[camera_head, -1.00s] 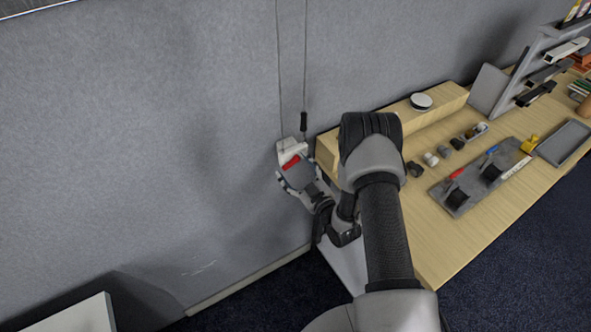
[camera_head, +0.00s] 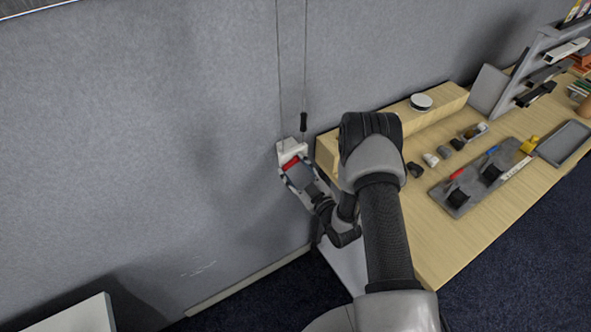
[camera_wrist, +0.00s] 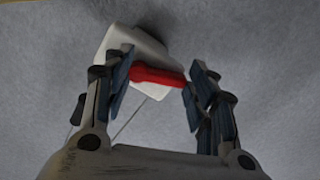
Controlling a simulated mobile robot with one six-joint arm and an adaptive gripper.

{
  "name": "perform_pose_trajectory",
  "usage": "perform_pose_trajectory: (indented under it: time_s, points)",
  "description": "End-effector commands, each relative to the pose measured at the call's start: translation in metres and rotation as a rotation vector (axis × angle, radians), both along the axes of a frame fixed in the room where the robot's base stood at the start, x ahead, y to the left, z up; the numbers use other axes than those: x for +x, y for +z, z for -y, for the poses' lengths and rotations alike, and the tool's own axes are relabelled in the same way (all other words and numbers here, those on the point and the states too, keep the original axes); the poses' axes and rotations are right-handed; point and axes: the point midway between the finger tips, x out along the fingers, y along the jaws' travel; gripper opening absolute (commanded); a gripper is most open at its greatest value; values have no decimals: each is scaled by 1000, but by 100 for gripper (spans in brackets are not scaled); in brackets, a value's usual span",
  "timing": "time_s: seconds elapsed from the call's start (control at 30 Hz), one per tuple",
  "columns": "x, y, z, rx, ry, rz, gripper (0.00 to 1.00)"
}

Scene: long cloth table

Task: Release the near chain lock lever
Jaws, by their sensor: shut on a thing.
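The chain lock is a small white housing (camera_head: 291,148) on the grey wall panel, with two cords running up from it and a black toggle (camera_head: 303,122) on the right cord. Its red lever (camera_head: 291,162) shows at the housing's lower side. In the wrist view the white housing (camera_wrist: 135,58) is behind the red lever (camera_wrist: 157,76). My gripper (camera_head: 292,172) is at the lever from below. In the wrist view my gripper (camera_wrist: 157,80) has its fingers on either side of the red lever, touching its ends, shut on it.
A wooden table (camera_head: 437,247) on the right carries a wooden block (camera_head: 445,103), a round white disc (camera_head: 421,101), a grey tool tray (camera_head: 463,199) and an empty tray (camera_head: 565,141). A white surface (camera_head: 80,316) is at the lower left. The wall left of the lock is clear.

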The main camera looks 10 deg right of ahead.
Motion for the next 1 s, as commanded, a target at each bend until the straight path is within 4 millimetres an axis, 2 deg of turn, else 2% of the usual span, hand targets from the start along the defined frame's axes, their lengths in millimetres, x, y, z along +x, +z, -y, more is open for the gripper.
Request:
perform_pose_trajectory:
  time_s: [0.3, 0.57, 0.6, 0.9, 1.0]
  points:
    - [-1, 4, -2, 212, 0, -70, 28]
    - [-1, 4, -3, 222, -1, -74, 28]
    - [-1, 4, -3, 222, -1, -74, 53]
    - [-1, 5, -2, 220, 0, -73, 72]
    - [-1, 5, -3, 219, 0, -72, 72]
